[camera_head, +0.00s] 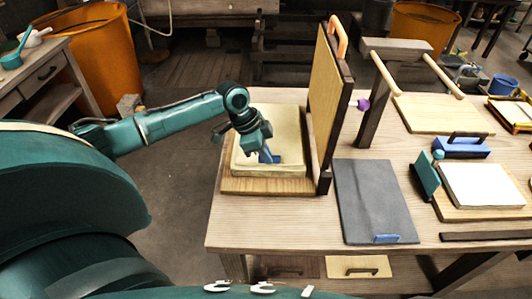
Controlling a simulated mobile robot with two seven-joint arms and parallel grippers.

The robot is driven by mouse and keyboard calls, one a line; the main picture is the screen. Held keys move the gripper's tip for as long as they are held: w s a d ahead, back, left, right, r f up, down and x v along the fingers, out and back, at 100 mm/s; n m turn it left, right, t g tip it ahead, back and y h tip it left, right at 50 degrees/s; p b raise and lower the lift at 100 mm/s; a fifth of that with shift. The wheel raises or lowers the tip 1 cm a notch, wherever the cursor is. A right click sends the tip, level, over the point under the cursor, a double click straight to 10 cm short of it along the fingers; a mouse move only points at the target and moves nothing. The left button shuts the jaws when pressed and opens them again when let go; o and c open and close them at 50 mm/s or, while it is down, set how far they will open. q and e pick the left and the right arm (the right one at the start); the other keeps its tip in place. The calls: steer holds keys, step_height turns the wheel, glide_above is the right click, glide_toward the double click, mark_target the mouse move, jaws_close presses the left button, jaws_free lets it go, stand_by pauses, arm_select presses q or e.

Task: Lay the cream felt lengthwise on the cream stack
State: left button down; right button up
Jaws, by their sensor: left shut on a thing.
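The cream stack (246,171) lies on a wooden board at the left end of the table. A cream sheet, which looks like the cream felt (285,128), lies over its top; I cannot clearly tell its edges from the stack's. My left gripper (266,158) points down at the near middle of the stack. It is shut on a blue tab (276,159) that seems to belong to the felt. The gripper hides part of the felt. My right gripper is not in view.
An upright hinged panel (328,100) with an orange handle stands close along the stack's right side. Right of it lie a grey sheet (372,195) with a blue tab and a white stack (482,186) on a board. A wooden post (378,100) carries two rods.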

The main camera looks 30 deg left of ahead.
arm_select(q)
steer(key=shift+f, duration=0.15)
steer(key=c, duration=1.6)
jaws_free()
steer(key=shift+o, duration=0.2)
steer(key=v, duration=1.2)
steer(key=shift+d, duration=0.1)
